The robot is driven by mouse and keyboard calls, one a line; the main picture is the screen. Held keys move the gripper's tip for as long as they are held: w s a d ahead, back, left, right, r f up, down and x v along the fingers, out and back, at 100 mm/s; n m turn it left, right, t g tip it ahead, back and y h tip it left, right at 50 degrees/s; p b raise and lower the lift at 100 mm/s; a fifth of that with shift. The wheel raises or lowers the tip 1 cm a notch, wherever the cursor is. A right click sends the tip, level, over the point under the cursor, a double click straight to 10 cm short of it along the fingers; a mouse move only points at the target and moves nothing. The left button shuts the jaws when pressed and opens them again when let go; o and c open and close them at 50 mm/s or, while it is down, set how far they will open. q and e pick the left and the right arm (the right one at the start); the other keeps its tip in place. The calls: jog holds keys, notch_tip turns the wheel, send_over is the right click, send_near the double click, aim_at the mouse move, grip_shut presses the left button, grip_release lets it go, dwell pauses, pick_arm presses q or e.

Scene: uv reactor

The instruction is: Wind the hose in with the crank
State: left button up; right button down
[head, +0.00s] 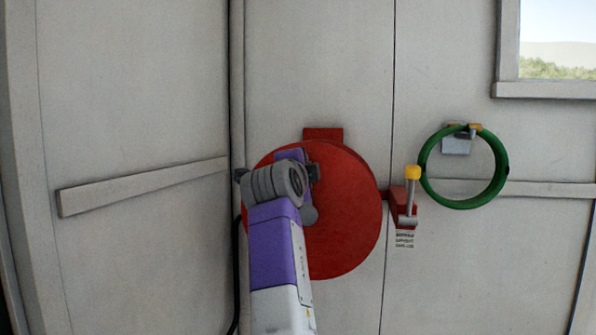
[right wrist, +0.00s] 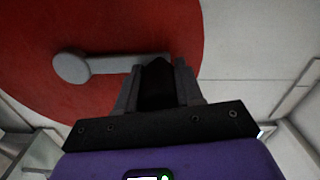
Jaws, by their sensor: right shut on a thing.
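A round red reel (head: 350,215) is mounted on the grey wall and fills the upper left of the right wrist view (right wrist: 120,25). A grey crank arm (right wrist: 110,64) runs across its face from a round hub (right wrist: 72,67). My right gripper (right wrist: 157,80) is shut on the dark crank handle (right wrist: 157,92) at the end of that arm. In the head view my right gripper (head: 314,172) is in front of the reel's upper part, and my wrist hides much of the crank. A black hose (head: 237,270) hangs down left of the reel. My left gripper is not in view.
A red bracket with a grey cylinder and a yellow-topped lever (head: 412,172) sits just right of the reel. A green ring-shaped coil (head: 465,206) hangs on a grey wall hook (head: 457,143) farther right. A wall rail (head: 140,188) runs to the left; a window (head: 558,50) is upper right.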

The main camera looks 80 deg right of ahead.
jog(key=shift+s+a+r, duration=0.1)
jog(key=shift+s+r, duration=0.05)
jog(key=shift+s, duration=0.25)
jog(key=c, duration=1.1)
grip_release()
jog(key=o, duration=0.4)
jog(key=shift+s, duration=0.3)
jog(key=shift+c, duration=0.2)
jog(key=shift+w, duration=0.4)
jog(key=shift+a+f+b, duration=0.2)
jog(key=shift+a+b, duration=0.2)
jog(key=shift+b, duration=0.05)
jog(key=a+b, duration=0.3)
jog(key=a, duration=0.3)
jog(key=shift+w+a, duration=0.3)
jog(key=shift+w, duration=0.05)
jog(key=shift+r, duration=0.1)
